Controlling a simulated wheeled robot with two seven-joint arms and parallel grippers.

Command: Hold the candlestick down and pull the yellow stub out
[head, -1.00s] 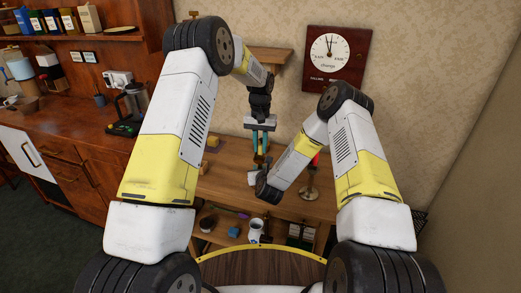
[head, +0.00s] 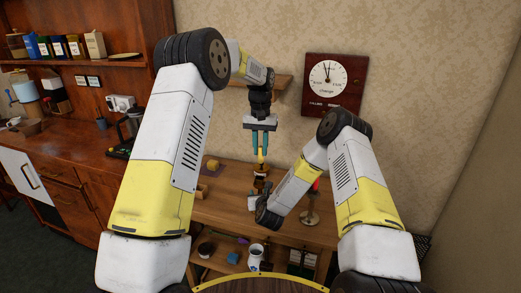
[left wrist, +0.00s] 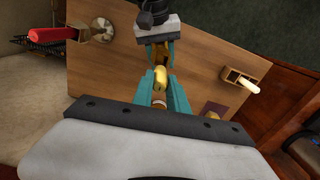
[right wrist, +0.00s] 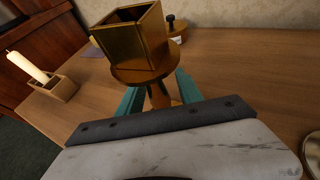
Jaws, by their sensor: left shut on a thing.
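The yellow stub (head: 261,158) is between the teal fingers of my left gripper (head: 260,149), which is shut on it. The stub also shows in the left wrist view (left wrist: 160,79). It is upright above the brass candlestick (head: 261,174). In the right wrist view, the candlestick's square socket (right wrist: 128,38) looks empty, with no stub in its opening. My right gripper (right wrist: 158,93) is shut around the candlestick's stem below the round plate, and the candlestick stands on the table. My right wrist partly hides the candlestick's lower part in the head view.
A red candle (left wrist: 48,34) in a round-based candlestick (left wrist: 103,30) stands to the right on the table (head: 225,207). A pale candle (right wrist: 27,67) in a wooden holder (right wrist: 62,89) is on the other side. A wall clock (head: 333,82) hangs behind.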

